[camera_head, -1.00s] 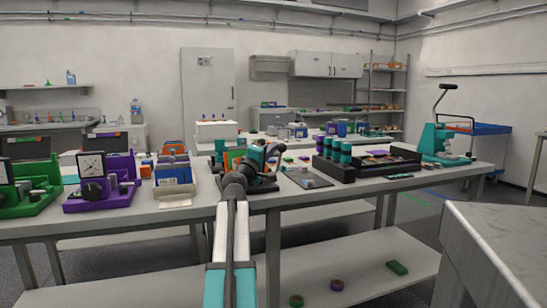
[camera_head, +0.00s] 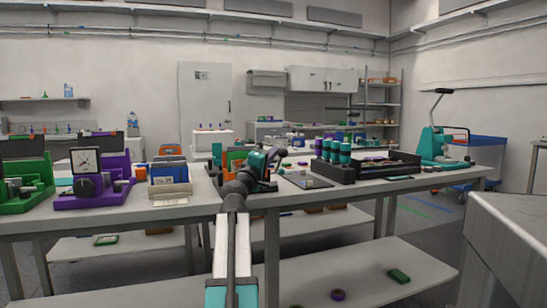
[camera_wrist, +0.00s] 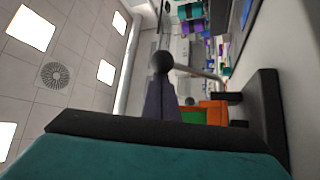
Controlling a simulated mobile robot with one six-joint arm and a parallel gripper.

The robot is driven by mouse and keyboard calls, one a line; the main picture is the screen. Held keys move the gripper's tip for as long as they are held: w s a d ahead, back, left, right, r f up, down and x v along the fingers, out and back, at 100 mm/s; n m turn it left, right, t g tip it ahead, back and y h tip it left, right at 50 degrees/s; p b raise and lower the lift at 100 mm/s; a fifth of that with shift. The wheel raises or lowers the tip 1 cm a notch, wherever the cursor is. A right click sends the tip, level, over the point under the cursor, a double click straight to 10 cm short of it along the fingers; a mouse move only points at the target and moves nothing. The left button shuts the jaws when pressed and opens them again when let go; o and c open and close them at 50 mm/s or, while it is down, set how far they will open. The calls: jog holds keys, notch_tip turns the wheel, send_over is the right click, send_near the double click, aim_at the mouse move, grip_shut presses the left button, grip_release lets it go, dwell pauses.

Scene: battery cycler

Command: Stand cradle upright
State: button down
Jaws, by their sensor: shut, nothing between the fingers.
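In the head view my gripper (camera_head: 262,166) is at the end of my arm, above the front part of the long work table (camera_head: 330,199). It looks dark and teal and is small, with its fingertips hard to make out; it is shut and empty. An orange and green block (camera_head: 232,160) stands close behind it, partly hidden. It also shows in the wrist view (camera_wrist: 207,112), beyond the black gripper parts. I cannot tell which object is the cradle, or whether it is lying or upright.
A purple device with a dial (camera_head: 92,182) and a green device (camera_head: 28,180) stand at left. A blue and beige box (camera_head: 169,177) is left of my arm. Teal-capped cylinders in a black holder (camera_head: 335,171) and a black tray (camera_head: 390,165) are at right. A grey bench (camera_head: 510,220) is nearby.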

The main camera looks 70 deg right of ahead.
jog(key=shift+s+a+f+b, duration=0.2)
jog(key=shift+a+f+b, duration=0.1)
jog(key=shift+b, duration=0.05)
jog(key=shift+s+a+f, duration=0.1)
jog(key=shift+f, duration=0.05)
dwell(0.4)
jog(key=shift+w+d+r, duration=0.55)
jog(key=shift+w+r, duration=0.65)
jog(key=shift+w, duration=0.6)
jog(key=f+p+v, duration=0.1)
jog(key=p+v, duration=0.1)
jog(key=v, duration=0.8)
jog(key=shift+d+f, duration=0.25)
jog(key=shift+d, duration=0.05)
jog(key=shift+w, duration=0.2)
jog(key=shift+s, duration=0.1)
